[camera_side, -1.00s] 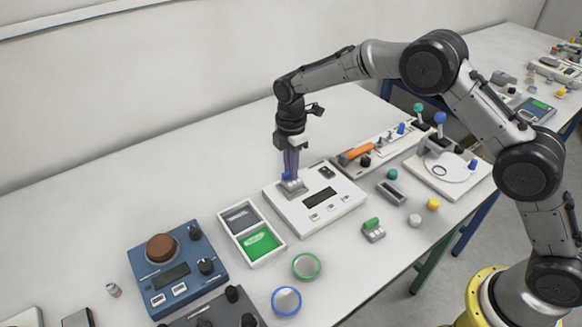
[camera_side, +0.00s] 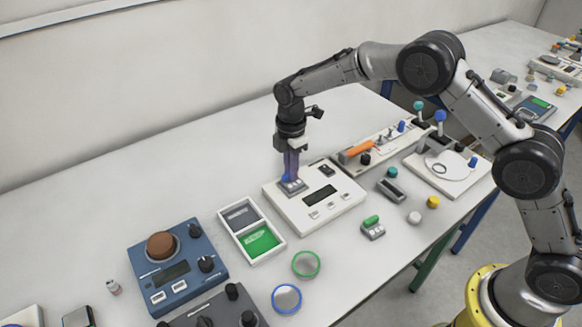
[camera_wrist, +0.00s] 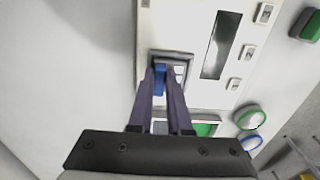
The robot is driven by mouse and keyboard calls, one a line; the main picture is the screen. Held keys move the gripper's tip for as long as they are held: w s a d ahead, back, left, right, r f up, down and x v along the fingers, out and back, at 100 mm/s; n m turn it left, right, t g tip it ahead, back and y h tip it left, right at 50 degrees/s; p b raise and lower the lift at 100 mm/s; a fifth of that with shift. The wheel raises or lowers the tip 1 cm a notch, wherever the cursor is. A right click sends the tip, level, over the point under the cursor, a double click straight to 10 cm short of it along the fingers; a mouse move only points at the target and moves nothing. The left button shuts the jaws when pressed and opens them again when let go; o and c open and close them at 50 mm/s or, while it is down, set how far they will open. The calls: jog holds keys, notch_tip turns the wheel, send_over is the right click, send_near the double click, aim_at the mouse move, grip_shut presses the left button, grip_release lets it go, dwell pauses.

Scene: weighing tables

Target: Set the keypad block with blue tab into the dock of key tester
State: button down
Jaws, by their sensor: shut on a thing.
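The key tester (camera_side: 318,212) is a white box with a dark display and small keys, on the table in the side view; its white face also shows in the wrist view (camera_wrist: 190,25). My gripper (camera_side: 290,178) points straight down over its left end. My gripper (camera_wrist: 162,72) is shut on the keypad block with the blue tab (camera_wrist: 159,78), a small grey block at the grey dock (camera_wrist: 172,54). The fingers hide much of the block. It appears level and in or just on the dock; I cannot tell how deep it sits.
A similar block with a green tab (camera_side: 371,222) lies right of the tester. A two-part tray (camera_side: 265,259) with grey and green compartments stands close on the left. A blue device (camera_side: 178,270) is farther left. An orange-handled rig (camera_side: 360,150) stands behind right.

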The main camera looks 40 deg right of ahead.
jog(key=c, duration=0.8)
grip_release()
